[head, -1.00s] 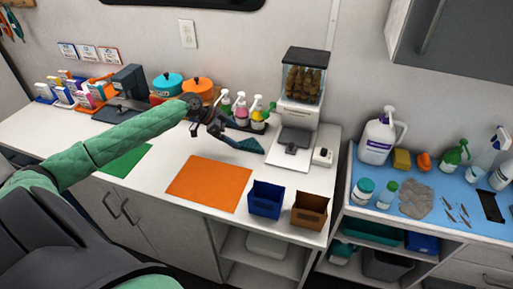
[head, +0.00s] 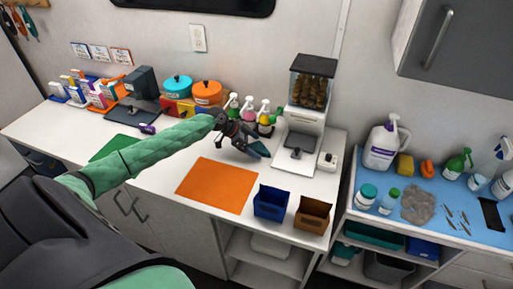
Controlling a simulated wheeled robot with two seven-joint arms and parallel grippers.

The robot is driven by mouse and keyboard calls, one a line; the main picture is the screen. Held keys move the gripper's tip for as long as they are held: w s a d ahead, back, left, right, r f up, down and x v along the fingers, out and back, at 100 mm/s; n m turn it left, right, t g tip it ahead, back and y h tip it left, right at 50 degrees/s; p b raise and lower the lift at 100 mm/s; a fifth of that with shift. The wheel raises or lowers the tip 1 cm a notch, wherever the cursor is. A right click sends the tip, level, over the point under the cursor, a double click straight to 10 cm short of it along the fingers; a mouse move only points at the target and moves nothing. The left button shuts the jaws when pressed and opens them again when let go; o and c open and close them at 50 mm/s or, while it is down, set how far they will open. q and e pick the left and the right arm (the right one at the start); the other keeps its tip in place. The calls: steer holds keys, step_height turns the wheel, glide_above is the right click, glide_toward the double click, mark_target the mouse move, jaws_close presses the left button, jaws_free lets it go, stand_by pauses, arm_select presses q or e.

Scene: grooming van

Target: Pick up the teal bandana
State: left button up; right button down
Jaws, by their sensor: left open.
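The teal bandana (head: 262,148) lies on the white counter in front of the spray bottles, left of the treat dispenser. My left gripper (head: 257,154) is open, with its fingers right at the bandana and partly covering it. I cannot tell whether the fingers touch the cloth. My right gripper does not show.
An orange mat (head: 217,187) and a green mat (head: 112,148) lie on the counter. A blue bin (head: 270,204) and a brown bin (head: 312,214) stand at the front edge. Spray bottles (head: 265,118) and the treat dispenser (head: 303,130) stand close behind and right of the gripper.

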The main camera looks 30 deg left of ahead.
arm_select(q)
steer(key=shift+c, duration=0.2)
steer(key=c, duration=1)
steer(key=shift+c, duration=0.4)
